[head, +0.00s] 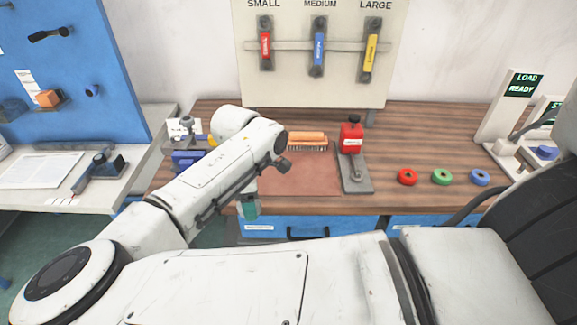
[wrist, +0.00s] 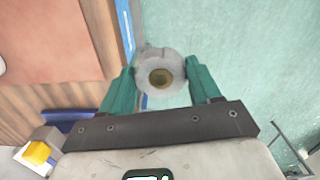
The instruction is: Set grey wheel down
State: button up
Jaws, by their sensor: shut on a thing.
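The grey wheel (wrist: 161,75) is a round light-grey piece with a brownish centre hole, seen in the wrist view between my fingers. My gripper (wrist: 163,84) has teal fingers and is shut on the wheel. The wheel is held beyond the table's front edge, with greenish floor behind it. In the head view my gripper (head: 250,209) shows as a teal tip near the front edge of the wooden table (head: 420,205). The wheel cannot be made out in the head view.
A reddish-brown mat (head: 300,178) lies on the table, with a brush (head: 307,140) at its back. Blue drawers (head: 285,229) are below.

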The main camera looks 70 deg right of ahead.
jog(key=s+d+r+n, duration=0.4)
jog(key=s+d+r, duration=0.2)
jog(key=s+d, duration=0.3)
jog(key=p, duration=0.3)
send_over(290, 177)
jog(key=f, duration=0.8)
jog(key=shift+s+a+f, duration=0.3)
jog(key=shift+a, duration=0.05)
jog(key=shift+w+d+f, duration=0.25)
jog(key=shift+d+f, duration=0.15)
jog(key=shift+f, duration=0.25)
jog(key=shift+f+p, duration=0.4)
jog(key=shift+f, duration=1.1)
jog(key=shift+f, duration=0.1)
jog(key=o, duration=1.2)
